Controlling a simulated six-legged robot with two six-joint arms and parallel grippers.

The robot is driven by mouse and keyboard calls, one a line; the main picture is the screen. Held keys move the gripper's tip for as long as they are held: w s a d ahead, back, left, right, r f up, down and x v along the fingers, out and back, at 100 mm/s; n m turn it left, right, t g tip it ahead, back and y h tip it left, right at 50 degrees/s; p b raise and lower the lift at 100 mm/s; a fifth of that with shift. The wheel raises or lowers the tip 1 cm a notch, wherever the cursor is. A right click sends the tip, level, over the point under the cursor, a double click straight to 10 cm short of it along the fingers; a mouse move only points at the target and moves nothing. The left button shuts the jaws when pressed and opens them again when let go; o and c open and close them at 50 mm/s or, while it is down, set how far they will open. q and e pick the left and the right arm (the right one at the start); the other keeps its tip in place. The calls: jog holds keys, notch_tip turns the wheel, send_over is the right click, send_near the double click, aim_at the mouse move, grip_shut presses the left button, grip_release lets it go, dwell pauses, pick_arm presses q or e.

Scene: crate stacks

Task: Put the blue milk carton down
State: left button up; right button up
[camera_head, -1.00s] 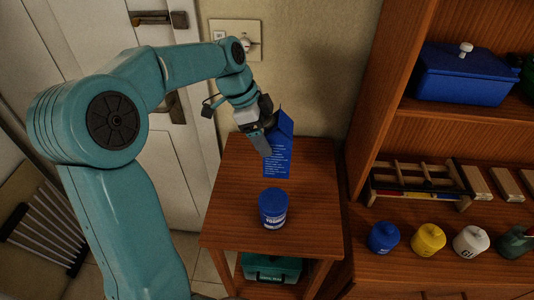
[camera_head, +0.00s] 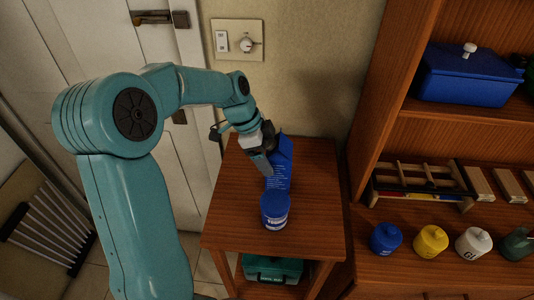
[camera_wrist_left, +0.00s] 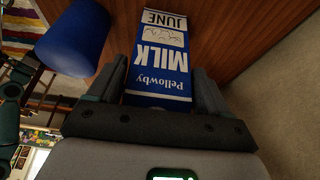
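The blue milk carton (camera_head: 281,168), with white lettering, is above the small wooden table (camera_head: 232,195), close behind the blue canister. My left gripper (camera_head: 267,160) is shut on it from the upper left. In the left wrist view the carton (camera_wrist_left: 160,62) is between the two fingers, with its "MILK" label upside down. The canister hides or nearly meets its lower end in the head view, so I cannot tell whether it touches the table. My right gripper is not in view.
The blue canister (camera_head: 275,211) stands on the table and shows beside the carton in the left wrist view (camera_wrist_left: 72,42). The table's right and left sides are clear. A wooden shelf unit (camera_head: 378,110) with several jars stands right; a wall (camera_head: 310,50) is behind.

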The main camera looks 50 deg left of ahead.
pick_arm(q)
jog(key=shift+o, duration=1.3)
jog(key=shift+w+a+f, duration=0.1)
jog(key=shift+w, duration=0.1)
jog(key=shift+s+r, duration=0.1)
jog(key=shift+r, duration=0.2)
jog(key=v, duration=1.2)
jog(key=shift+f, duration=0.1)
